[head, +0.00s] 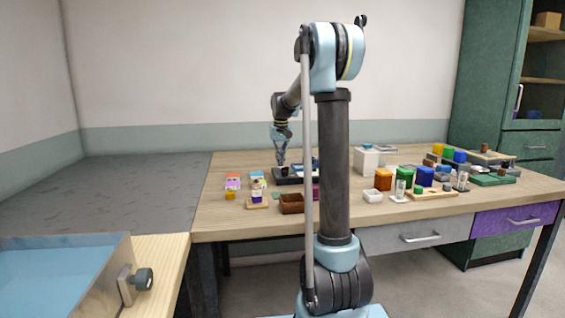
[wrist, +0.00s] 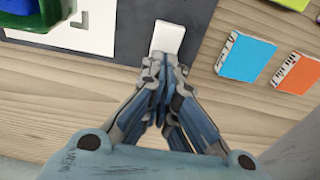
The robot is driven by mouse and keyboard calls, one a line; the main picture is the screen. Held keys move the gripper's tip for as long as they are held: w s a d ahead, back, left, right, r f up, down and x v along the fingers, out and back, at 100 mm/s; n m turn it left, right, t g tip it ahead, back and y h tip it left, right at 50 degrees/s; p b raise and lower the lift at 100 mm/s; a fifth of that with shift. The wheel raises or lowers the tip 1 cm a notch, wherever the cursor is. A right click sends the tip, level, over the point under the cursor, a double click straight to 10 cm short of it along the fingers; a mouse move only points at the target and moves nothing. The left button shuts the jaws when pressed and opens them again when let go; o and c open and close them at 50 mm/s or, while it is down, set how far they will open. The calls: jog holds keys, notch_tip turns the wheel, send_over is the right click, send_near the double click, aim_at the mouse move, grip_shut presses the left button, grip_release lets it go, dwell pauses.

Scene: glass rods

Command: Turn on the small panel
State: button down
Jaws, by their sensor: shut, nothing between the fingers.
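A dark panel (wrist: 125,40) lies on the wooden table in the wrist view, with a white rectangular piece (wrist: 168,38) on it that looks like a switch. My gripper (wrist: 165,66) is shut and empty, with its fingertips at the near edge of the white piece. I cannot tell whether they touch it or which way it is set. In the head view my gripper (head: 282,163) points down over the dark panel (head: 288,181) at the back of the table. My arm column hides part of the table to the right of it.
In the wrist view a light-blue box (wrist: 246,58) and an orange box (wrist: 294,72) lie right of the panel. A blue container (wrist: 20,10) is at upper left. The table's front left is fairly clear.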

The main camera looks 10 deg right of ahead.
jog(key=shift+s+r, duration=0.35)
jog(key=shift+s, duration=0.3)
jog(key=shift+d, duration=0.1)
notch_tip(320, 180, up, 14)
jog(key=w, duration=0.2)
jog(key=shift+w+f, duration=0.15)
dwell(0.5)
